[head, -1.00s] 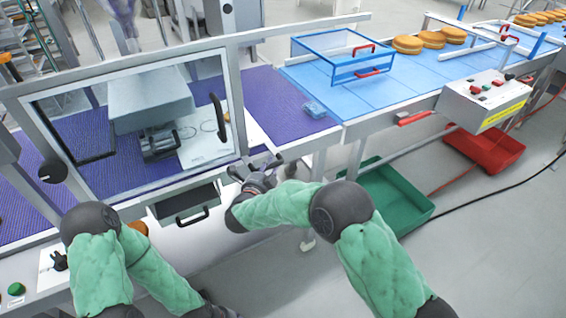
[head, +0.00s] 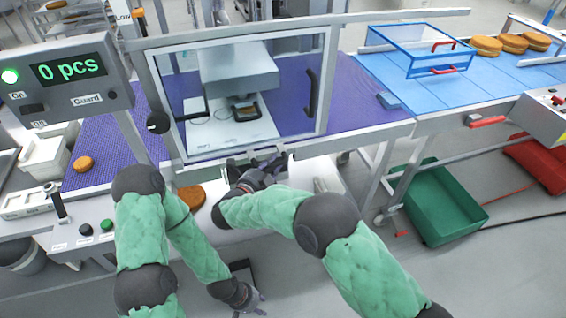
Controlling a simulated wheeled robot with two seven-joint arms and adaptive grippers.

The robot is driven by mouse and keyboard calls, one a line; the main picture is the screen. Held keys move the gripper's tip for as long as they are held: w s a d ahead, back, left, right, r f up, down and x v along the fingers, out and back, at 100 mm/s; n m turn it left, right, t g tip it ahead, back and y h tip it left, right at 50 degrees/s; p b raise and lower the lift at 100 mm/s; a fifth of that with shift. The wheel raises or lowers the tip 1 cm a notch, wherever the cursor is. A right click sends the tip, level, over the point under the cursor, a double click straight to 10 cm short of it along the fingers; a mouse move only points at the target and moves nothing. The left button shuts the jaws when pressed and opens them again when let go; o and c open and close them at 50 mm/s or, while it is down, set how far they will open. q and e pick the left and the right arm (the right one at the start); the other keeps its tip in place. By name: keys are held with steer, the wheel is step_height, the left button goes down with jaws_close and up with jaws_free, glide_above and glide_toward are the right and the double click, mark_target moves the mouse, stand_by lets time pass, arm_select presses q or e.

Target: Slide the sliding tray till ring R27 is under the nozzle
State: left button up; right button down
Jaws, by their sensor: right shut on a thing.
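The sliding tray (head: 232,132) is a white plate behind the clear guard window, under a grey machine block (head: 240,66). A small dark part (head: 245,109) sits below the block, over the tray; I cannot make out the nozzle tip. The ring markings are too small to read, so I cannot tell which ring is beneath it. My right gripper (head: 256,168) is at the front below the window, shut on a dark handle-like part that it mostly hides. My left gripper (head: 250,299) hangs low in front of the machine; its finger opening is unclear.
A display (head: 70,70) reading "0 pcs" stands at the left. Orange-brown rounds lie on the front ledge (head: 190,197) and the purple belt (head: 83,163). A blue clear-sided cover (head: 418,50) stands on the blue conveyor at right. A green bin (head: 440,205) is on the floor.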

arm_select(q)
steer(key=shift+a, duration=0.15)
arm_select(e)
steer(key=shift+s+a+f, duration=0.1)
steer(key=shift+s+a, duration=0.2)
steer(key=shift+a, duration=0.6)
steer(key=c, duration=1.4)
jaws_free()
steer(key=o, duration=0.4)
steer(key=shift+a, duration=0.15)
arm_select(q)
steer(key=shift+a, duration=0.15)
